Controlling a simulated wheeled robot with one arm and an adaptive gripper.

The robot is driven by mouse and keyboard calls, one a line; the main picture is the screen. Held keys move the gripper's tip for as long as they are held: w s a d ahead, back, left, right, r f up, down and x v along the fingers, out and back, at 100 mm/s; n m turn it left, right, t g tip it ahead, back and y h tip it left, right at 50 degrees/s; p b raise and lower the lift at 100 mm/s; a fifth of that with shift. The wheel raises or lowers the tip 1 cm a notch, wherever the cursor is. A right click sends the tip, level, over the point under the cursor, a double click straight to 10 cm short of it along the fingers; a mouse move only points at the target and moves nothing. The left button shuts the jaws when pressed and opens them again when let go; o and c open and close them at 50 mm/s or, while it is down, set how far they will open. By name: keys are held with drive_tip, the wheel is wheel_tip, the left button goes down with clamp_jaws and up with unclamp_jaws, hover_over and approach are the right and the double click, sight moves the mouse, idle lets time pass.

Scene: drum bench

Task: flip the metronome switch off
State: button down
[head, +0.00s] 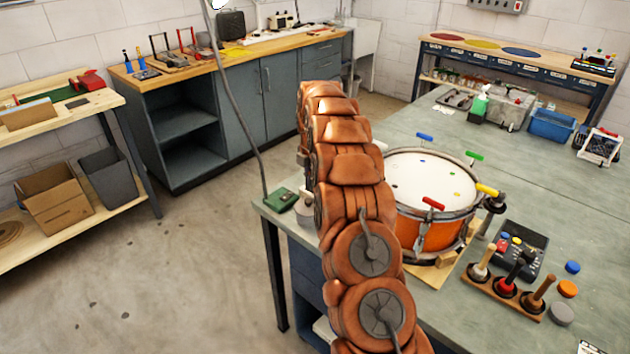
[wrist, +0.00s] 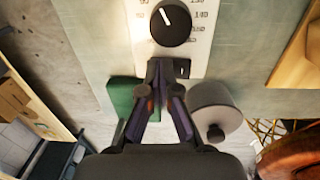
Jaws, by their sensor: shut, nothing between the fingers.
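The metronome (wrist: 205,36) shows in the wrist view as a pale panel with a black round dial (wrist: 176,30), a white pointer and printed numbers. A small black switch (wrist: 183,68) sits at the panel's lower edge, below the dial. My gripper (wrist: 157,68) is shut and empty, its fingertips over the lower part of the panel, just left of the switch. I cannot tell whether they touch it. The fingers partly cover the panel, and the switch's position is unclear. In the head view my arm hides the metronome and the gripper.
A green object (head: 281,200) and a grey cylinder (head: 305,212) stand near the bench edge; in the wrist view the cylinder (wrist: 214,100) is right of my fingers. A drum (head: 420,190) stands right of my arm, with wooden-handled tools (head: 510,280) farther right.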

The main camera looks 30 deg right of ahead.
drive_tip(key=shift+s+f, duration=0.1)
drive_tip(key=shift+s, duration=0.05)
drive_tip(key=shift+s+d+b, duration=0.15)
drive_tip(key=shift+s+b, duration=0.3)
drive_tip(key=shift+s, duration=0.2)
drive_tip(key=shift+r, duration=0.2)
drive_tip(key=r, duration=0.4)
drive_tip(key=shift+w+p, duration=0.35)
wheel_tip(320, 180, up, 10)
drive_tip(key=w, duration=0.1)
drive_tip(key=shift+a+b, duration=0.2)
drive_tip(key=shift+b, duration=0.15)
idle(0.4)
